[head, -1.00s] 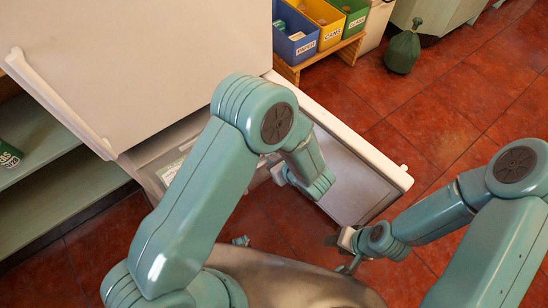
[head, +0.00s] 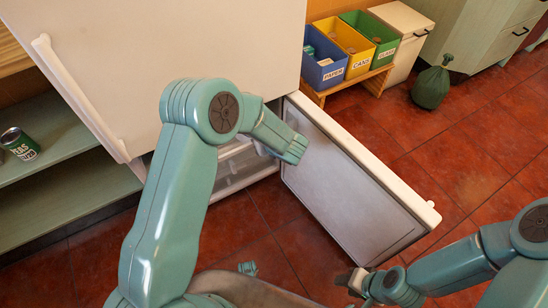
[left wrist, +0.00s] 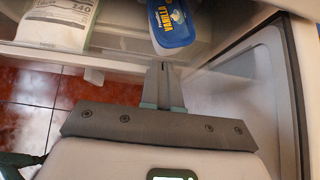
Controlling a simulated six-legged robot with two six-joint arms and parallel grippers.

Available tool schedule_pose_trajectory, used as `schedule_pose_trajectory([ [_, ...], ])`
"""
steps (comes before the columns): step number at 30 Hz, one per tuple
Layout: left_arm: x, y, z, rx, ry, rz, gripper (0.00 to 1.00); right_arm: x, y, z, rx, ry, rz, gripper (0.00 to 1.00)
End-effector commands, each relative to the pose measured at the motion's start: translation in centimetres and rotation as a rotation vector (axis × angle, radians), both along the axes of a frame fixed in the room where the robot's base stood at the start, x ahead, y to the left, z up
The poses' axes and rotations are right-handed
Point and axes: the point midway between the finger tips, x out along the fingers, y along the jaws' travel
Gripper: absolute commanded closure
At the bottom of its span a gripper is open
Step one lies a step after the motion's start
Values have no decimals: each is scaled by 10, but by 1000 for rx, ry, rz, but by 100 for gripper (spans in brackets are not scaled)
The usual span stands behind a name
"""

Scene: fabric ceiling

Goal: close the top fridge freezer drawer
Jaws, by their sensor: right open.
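The white fridge-freezer (head: 215,50) has its lower freezer door (head: 350,195) swung open to the right. Pale freezer drawers (head: 238,170) show inside, partly hidden behind my left arm. In the left wrist view, a clear drawer (left wrist: 115,58) holds a blue vanilla tub (left wrist: 170,24) and a white bag (left wrist: 58,22). My left gripper (left wrist: 164,68) has its fingers together, with nothing seen between them, pointing at the drawer front close by; contact cannot be told. In the head view its fingers are hidden by the wrist. My right gripper (head: 350,282) is open and empty, low near the door's bottom end.
Blue, yellow and green bins (head: 350,60) stand on a wooden stand beyond the door. A green bag (head: 432,86) sits on the red tile floor. Left of the fridge, a green shelf (head: 60,145) holds a can (head: 19,144). Floor right of the door is clear.

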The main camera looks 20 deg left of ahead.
Motion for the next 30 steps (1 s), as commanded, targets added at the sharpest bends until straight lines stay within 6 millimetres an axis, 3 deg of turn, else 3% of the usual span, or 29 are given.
schedule_pose_trajectory([
  [6,23,31,-2,-1,0,3,100,0,0,-8,0,0,0,57],
  [12,34,44,-1,0,1,1,100,0,0,-11,0,0,0,57],
  [30,38,48,-1,-1,2,-1,100,0,0,-11,0,0,0,57],
])
